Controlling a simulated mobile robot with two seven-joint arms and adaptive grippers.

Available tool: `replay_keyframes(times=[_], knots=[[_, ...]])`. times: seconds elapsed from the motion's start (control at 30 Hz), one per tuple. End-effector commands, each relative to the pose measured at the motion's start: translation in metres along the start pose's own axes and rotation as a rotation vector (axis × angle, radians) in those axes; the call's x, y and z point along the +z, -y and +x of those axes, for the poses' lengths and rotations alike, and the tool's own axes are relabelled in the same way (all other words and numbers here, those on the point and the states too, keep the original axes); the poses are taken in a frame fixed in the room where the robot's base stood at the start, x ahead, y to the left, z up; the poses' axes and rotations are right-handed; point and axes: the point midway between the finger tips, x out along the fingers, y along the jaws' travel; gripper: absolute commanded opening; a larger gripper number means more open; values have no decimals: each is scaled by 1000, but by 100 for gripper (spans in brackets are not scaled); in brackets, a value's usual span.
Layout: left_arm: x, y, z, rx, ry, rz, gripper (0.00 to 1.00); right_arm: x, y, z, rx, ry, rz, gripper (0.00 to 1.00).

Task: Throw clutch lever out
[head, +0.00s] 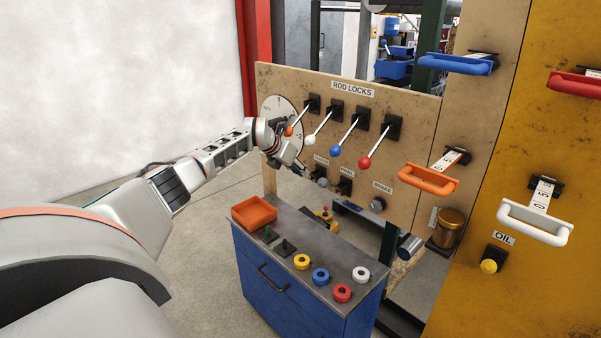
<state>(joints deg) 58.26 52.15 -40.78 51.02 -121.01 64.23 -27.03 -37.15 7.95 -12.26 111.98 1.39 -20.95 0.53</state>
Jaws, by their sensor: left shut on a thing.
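The clutch lever (322,182) is on the lower left of the wooden panel, below a small label that seems to read CLUTCH. Its grey knob shows, but part of the lever is hidden by my gripper. My left gripper (301,168) reaches in from the left in front of the panel, its fingers pointing down and right at the clutch lever. It is shut, apparently on this lever, though the contact is small and partly hidden. My right gripper is not in view.
Orange, white, blue and red (365,162) rod-lock levers stick out just above. A round dial (270,107) is behind my wrist. Below stands a blue cabinet (262,288) with an orange tray (254,213) and coloured rings. Large handles, including an orange one (428,181), are at right.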

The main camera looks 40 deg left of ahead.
Motion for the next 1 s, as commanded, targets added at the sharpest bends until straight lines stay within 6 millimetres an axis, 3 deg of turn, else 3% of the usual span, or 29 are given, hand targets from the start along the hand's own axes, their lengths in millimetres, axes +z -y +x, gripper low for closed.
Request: replay_keyframes(times=[0.37, 0.4, 0.43, 0.8, 1.0], knots=[[3, -2, -3, 4, 4, -1, 0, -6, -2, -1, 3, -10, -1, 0], [3, -2, -3, 4, 5, -1, 29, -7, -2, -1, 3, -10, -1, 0], [3, -2, -3, 4, 5, -1, 36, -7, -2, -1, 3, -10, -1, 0], [2, -1, -2, 2, 3, 0, 36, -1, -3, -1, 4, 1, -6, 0], [3, -2, -18, 4, 4, 3, 36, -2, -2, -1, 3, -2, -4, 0]])
